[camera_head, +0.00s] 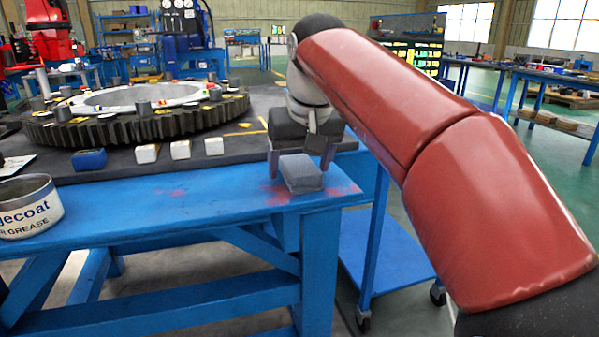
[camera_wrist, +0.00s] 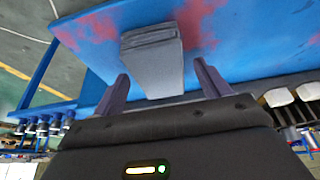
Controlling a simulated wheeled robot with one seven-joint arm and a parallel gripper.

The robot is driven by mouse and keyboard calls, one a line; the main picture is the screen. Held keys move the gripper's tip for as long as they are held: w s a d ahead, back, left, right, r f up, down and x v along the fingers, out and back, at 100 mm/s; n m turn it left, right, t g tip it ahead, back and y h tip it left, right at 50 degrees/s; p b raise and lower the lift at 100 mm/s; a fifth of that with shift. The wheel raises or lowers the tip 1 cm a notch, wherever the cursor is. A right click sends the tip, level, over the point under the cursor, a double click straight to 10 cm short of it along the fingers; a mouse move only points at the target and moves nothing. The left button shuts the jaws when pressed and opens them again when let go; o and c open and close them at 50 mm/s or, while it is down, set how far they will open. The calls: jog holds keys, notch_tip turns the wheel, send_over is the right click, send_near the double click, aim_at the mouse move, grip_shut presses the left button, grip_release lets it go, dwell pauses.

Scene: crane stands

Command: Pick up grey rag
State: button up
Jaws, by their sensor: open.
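The grey rag (camera_head: 300,174) is a folded block lying on the blue table (camera_head: 200,197) near its right front corner, beside red paint marks. My gripper (camera_head: 298,168) is above and just behind the rag, pointing down. In the wrist view the rag (camera_wrist: 153,62) lies ahead of and between the two fingers of my gripper (camera_wrist: 160,88). The fingers are apart, with a gap to each side of the rag. The rag rests on the tabletop. Whether its near end reaches in between the fingertips is hard to tell.
A large dark gear ring (camera_head: 140,122) lies on a dark mat. A blue block (camera_head: 89,159) and several white blocks (camera_head: 180,149) sit along the mat's front. A grease tin (camera_head: 28,206) stands at the left. The table's right edge is close to the rag.

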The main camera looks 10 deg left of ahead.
jog(key=shift+f, duration=0.15)
jog(key=c, duration=1.1)
jog(key=shift+c, duration=0.2)
